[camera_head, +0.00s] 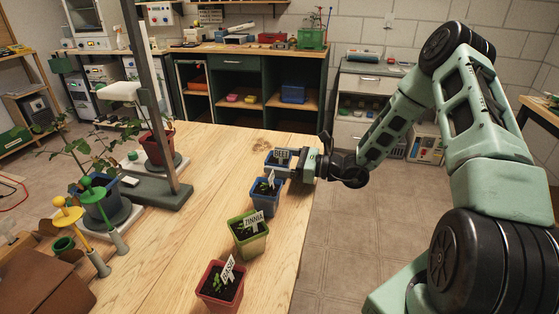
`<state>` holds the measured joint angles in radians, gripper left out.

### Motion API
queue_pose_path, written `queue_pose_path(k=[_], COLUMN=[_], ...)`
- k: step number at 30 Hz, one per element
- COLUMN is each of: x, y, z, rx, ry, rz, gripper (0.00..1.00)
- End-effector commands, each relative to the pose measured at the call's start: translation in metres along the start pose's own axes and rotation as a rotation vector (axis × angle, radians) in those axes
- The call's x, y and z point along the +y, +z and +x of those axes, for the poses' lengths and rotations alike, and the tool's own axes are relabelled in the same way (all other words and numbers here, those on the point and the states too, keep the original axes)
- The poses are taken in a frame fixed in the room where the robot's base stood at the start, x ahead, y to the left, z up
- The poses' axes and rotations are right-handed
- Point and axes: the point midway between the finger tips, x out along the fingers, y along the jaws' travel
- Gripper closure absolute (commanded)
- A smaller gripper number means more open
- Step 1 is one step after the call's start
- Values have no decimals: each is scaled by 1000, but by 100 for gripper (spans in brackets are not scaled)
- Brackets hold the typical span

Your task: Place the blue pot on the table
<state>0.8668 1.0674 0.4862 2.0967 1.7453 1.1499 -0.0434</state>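A blue pot (264,204) with a small plant and a white label stands upright on the wooden table (190,235), near its right edge. Just behind it is another pot marked BEET (282,154), which looks bluish and is partly hidden by my gripper. My gripper (289,166) reaches in from the right, low over the table's far right edge, with its fingers at the BEET pot. Whether the fingers press on that pot or are only beside it is too small to tell.
A green pot marked ZINNIA (249,240) and a red pot (220,287) stand in the same row, nearer. A lamp stand (160,190), potted plants and tools fill the left side. The table's middle strip is clear. A shelf bench (245,48) stands behind.

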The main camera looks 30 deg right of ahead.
Motion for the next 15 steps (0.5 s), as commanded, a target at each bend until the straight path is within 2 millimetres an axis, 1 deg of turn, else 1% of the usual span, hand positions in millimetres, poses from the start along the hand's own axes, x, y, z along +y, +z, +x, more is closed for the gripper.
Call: queue_pose_path(k=[8, 11, 14, 15], x=[0, -1, -1, -1], y=[3, 2, 2, 2], z=[0, -9, -26, -34], rx=[0, 1, 1, 0], ry=[0, -3, -4, -5], rz=[-1, -1, 0, 1], gripper=[18, 18, 18, 18])
